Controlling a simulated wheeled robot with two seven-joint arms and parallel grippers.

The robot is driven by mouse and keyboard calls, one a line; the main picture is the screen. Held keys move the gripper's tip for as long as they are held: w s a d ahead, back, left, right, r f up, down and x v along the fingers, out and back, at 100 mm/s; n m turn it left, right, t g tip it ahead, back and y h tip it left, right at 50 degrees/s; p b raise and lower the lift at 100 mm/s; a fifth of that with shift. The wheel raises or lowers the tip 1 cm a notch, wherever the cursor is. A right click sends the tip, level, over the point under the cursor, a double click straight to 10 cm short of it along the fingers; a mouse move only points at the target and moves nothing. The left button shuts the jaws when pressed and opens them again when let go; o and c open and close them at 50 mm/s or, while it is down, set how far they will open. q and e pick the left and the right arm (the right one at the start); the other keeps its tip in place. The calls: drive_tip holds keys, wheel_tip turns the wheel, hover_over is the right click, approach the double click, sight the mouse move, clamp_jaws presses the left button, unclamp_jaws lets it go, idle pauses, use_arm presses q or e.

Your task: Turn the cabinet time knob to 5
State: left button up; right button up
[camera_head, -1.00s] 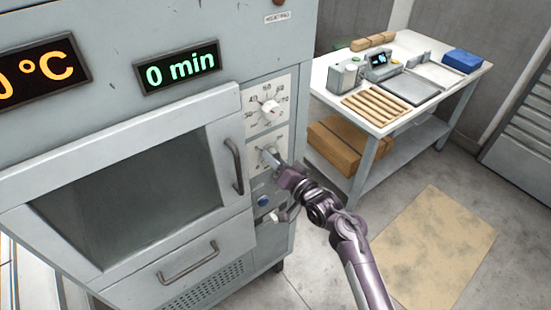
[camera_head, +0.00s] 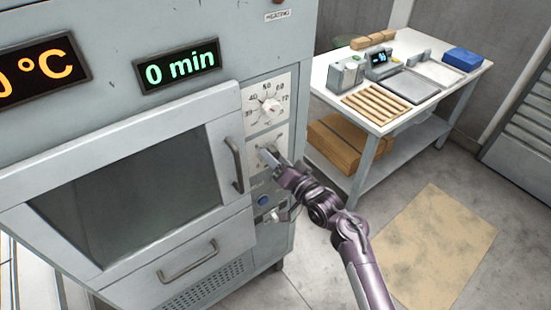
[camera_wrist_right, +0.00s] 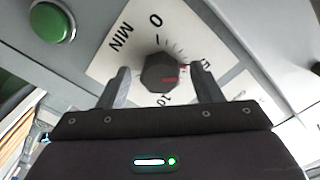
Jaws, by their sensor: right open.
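The time knob (camera_wrist_right: 158,72) is dark with a red mark, on a white dial plate (camera_wrist_right: 110,62) lettered MIN, with 0, 5 and 10 around it. In the right wrist view the red mark lies on the knob's side towards 5. My right gripper (camera_wrist_right: 160,74) is open, with one finger on each side of the knob; contact cannot be told. In the head view the right gripper (camera_head: 268,155) is at the lower dial on the cabinet (camera_head: 110,105) front and largely hides the knob. The time display (camera_head: 180,69) reads 0 min. My left gripper is not in view.
The door handle (camera_head: 234,165) stands out close to the left of my gripper. A white worktable (camera_head: 425,107) with trays stands to the right, with open floor in front.

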drive_tip(key=b+v, duration=0.1)
drive_tip(key=v, duration=0.6)
drive_tip(key=shift+b, duration=0.3)
drive_tip(key=shift+s+d, duration=0.1)
drive_tip(key=s+d+f+g+h, duration=0.2)
drive_tip(key=s+f, duration=0.2)
drive_tip(key=f, duration=0.7)
drive_tip(key=s+d+f+g+h, duration=0.2)
drive_tip(key=s+f, duration=0.2)
drive_tip(key=f, duration=0.8)
drive_tip(key=s+d+f+g+h, duration=0.2)
drive_tip(key=s+f, duration=0.2)
drive_tip(key=f, duration=0.7)
drive_tip(key=s+d+f+n+g+h, duration=0.1)
drive_tip(key=s+d+f+g, duration=0.1)
drive_tip(key=s+d+f, duration=0.2)
drive_tip(key=s+d+f+n+g+h+b, duration=0.1)
drive_tip(key=s+d+f+g+h, duration=0.1)
drive_tip(key=s+f, duration=0.8)
drive_tip(key=s+d+f+n+g+h, duration=0.1)
drive_tip(key=s+d+f, duration=0.5)
drive_tip(key=s, duration=1.4)
drive_tip(key=f+n+g, duration=0.1)
drive_tip(key=g, duration=0.1)
drive_tip(key=shift+d+g+h+b, duration=0.3)
